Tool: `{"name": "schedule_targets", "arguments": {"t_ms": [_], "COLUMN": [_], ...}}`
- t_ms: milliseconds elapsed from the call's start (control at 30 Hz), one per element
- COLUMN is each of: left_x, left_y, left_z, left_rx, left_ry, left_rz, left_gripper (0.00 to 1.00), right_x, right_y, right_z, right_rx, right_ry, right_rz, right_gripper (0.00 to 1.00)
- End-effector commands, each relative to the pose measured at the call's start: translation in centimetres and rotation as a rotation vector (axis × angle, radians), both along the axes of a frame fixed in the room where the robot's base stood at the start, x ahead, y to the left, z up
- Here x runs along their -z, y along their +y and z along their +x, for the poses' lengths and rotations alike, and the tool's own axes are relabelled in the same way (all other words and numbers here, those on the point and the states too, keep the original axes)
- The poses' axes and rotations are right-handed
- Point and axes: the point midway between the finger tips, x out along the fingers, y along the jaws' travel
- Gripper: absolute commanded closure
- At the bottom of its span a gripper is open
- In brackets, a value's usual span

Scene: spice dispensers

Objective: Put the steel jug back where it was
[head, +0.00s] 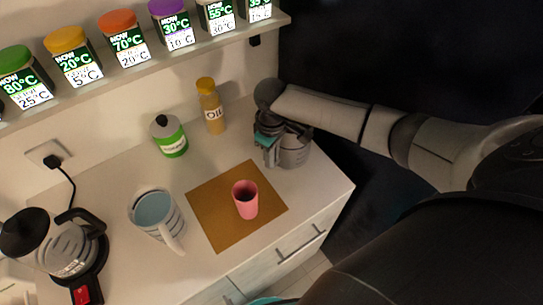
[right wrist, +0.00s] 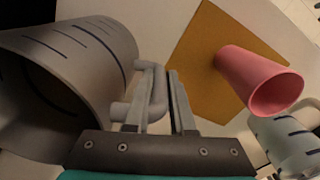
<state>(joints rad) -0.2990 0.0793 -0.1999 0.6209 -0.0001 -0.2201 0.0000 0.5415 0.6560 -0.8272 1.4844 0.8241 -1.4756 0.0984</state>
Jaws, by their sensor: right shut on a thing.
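The grey steel jug (head: 294,150) with dark marks is at the right end of the white counter, partly behind my right gripper (head: 266,146). In the right wrist view the jug (right wrist: 75,60) fills the left side, its mouth facing left. My right gripper (right wrist: 170,105) is shut on its handle (right wrist: 148,95). I cannot tell whether the jug's base touches the counter. My left gripper is not in view.
A pink cup (head: 246,200) stands on a brown mat (head: 215,222). A striped jug (head: 160,217) stands left of it, and a kettle (head: 60,245) further left. A green-labelled jar (head: 169,137) and an oil bottle (head: 211,108) stand behind. Spice dispensers (head: 124,40) line the shelf.

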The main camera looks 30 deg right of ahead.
Motion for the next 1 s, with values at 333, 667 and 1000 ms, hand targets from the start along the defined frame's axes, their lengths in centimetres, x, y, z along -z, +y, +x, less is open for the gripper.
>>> {"name": "schedule_targets", "arguments": {"t_ms": [333,667,1000], "left_x": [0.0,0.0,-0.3], "left_y": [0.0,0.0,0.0], "left_z": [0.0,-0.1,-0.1], "left_rx": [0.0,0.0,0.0], "left_ry": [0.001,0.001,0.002], "left_rz": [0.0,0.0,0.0], "left_gripper": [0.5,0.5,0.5], "right_x": [0.3,0.2,-1.3], "right_y": [0.0,0.0,0.0], "right_z": [0.0,0.0,0.1], "right_rx": [-0.001,0.0,-0.001], "right_ry": [0.0,0.0,-0.003], "right_rz": [0.001,0.0,0.001], "right_gripper": [0.77,0.48,0.48]}}
